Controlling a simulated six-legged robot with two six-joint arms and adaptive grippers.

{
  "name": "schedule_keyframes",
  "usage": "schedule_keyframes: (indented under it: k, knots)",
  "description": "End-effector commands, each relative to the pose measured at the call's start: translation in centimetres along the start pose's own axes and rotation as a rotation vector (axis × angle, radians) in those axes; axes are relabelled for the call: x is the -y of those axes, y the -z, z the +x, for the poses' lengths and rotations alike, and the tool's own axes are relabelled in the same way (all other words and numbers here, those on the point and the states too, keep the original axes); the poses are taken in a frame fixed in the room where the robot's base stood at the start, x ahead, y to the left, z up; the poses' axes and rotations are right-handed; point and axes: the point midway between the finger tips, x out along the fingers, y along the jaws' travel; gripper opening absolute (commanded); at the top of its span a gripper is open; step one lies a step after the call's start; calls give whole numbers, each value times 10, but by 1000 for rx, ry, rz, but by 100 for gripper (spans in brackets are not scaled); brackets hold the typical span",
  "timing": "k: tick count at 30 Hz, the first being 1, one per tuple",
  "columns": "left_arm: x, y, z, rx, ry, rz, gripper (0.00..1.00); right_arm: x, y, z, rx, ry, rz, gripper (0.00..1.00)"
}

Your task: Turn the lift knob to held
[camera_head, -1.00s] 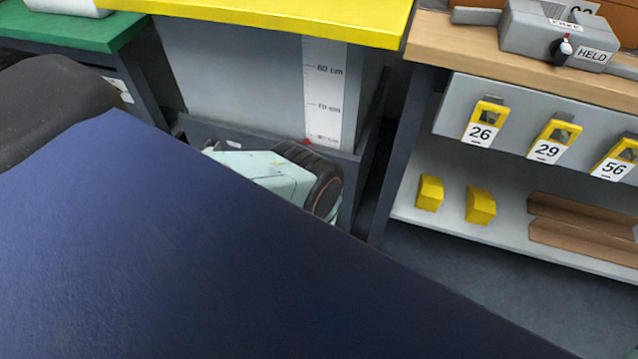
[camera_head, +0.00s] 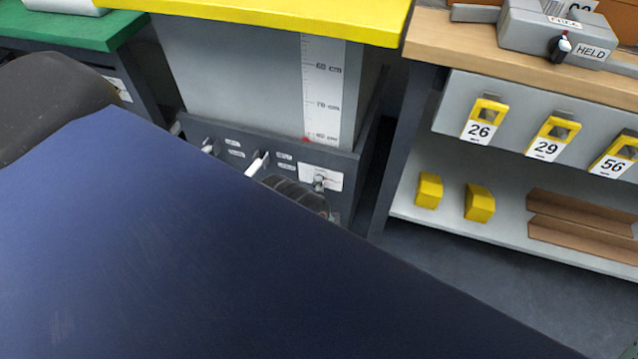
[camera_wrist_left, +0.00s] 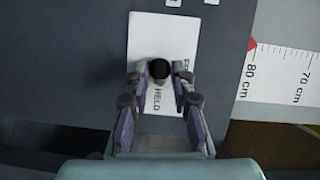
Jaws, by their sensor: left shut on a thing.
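The lift knob (camera_wrist_left: 159,71) is a small dark round knob on a white plate (camera_wrist_left: 164,35) marked HELD, with a second word partly hidden. My left gripper (camera_wrist_left: 160,72) is shut on the knob, one fingertip on each side. Which mark the knob points at cannot be told. In the head view the plate (camera_head: 331,177) with its knob (camera_head: 320,182) shows low on the dark panel under the yellow-topped lift. A dark ridged part of my left arm shows just below it; the fingers are not clear there. My right gripper is in neither view.
Pale levers (camera_head: 258,164) stick out left of the plate. A height scale (camera_head: 322,90) with a red marker is above it. A wooden bench (camera_head: 520,60) at right carries a grey box (camera_head: 560,30) with another knob and a HELD label. Numbered yellow tags hang below.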

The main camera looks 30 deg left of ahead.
Motion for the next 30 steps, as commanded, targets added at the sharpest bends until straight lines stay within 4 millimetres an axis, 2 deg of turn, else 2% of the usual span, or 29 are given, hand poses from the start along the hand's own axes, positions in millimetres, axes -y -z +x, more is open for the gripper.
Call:
schedule_keyframes:
  k: [5,6,9,21,30]
  knots:
    - [3,-1,4,4,7,-3,0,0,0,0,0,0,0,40]
    - [3,-1,4,4,7,-3,27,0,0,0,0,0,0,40]
    - [3,-1,4,3,7,-3,34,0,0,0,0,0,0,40]
    - [4,0,2,1,2,-3,34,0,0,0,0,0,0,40]
    - [26,3,2,1,6,-3,34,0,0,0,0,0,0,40]
